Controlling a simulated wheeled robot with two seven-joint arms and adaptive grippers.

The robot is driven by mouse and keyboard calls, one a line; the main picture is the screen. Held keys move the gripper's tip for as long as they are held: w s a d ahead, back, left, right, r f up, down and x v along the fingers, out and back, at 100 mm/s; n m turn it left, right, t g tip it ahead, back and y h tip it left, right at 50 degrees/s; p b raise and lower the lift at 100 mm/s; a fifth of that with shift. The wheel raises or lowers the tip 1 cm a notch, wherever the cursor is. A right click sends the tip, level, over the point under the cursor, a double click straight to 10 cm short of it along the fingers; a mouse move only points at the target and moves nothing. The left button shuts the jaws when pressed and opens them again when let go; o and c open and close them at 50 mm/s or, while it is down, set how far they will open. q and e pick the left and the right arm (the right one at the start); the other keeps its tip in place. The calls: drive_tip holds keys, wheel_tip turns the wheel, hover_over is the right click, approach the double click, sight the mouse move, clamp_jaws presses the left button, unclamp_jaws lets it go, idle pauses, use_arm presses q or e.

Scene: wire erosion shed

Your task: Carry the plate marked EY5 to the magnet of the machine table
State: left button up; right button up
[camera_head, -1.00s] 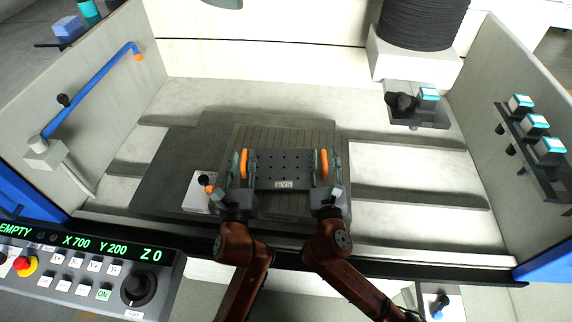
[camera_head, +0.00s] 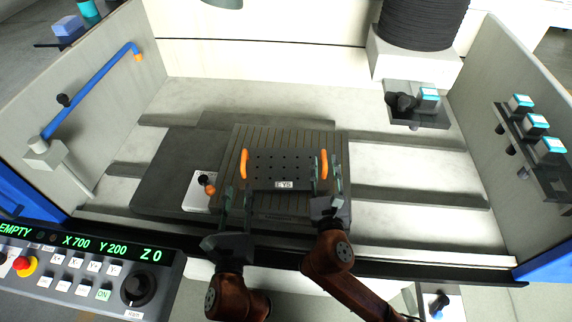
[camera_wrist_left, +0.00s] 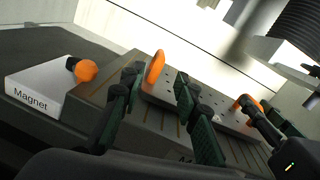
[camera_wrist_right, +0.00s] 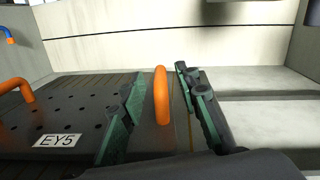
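The dark plate marked EY5 (camera_head: 283,172) lies flat on the ribbed magnet (camera_head: 238,143) of the machine table. It has rows of holes and two orange handles. My left gripper (camera_head: 238,190) is open and empty, in front of the plate's left handle (camera_head: 244,163) and apart from it; that handle also shows beyond the fingers in the left wrist view (camera_wrist_left: 155,67). My right gripper (camera_head: 326,163) is open, with its fingers on either side of the right handle (camera_wrist_right: 161,96) and gaps visible. The EY5 label (camera_wrist_right: 58,141) shows in the right wrist view.
A white box labelled Magnet (camera_wrist_left: 38,87), with an orange-knobbed lever (camera_wrist_left: 86,70), stands left of the magnet. The control panel (camera_head: 85,270) reads EMPTY, X700, Y200, Z0. A bracket (camera_head: 418,105) stands at back right.

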drive_tip(key=s, duration=0.9)
drive_tip(key=shift+s+a+f, duration=0.1)
drive_tip(key=shift+a, duration=0.05)
use_arm(q)
drive_tip(key=shift+d, duration=0.1)
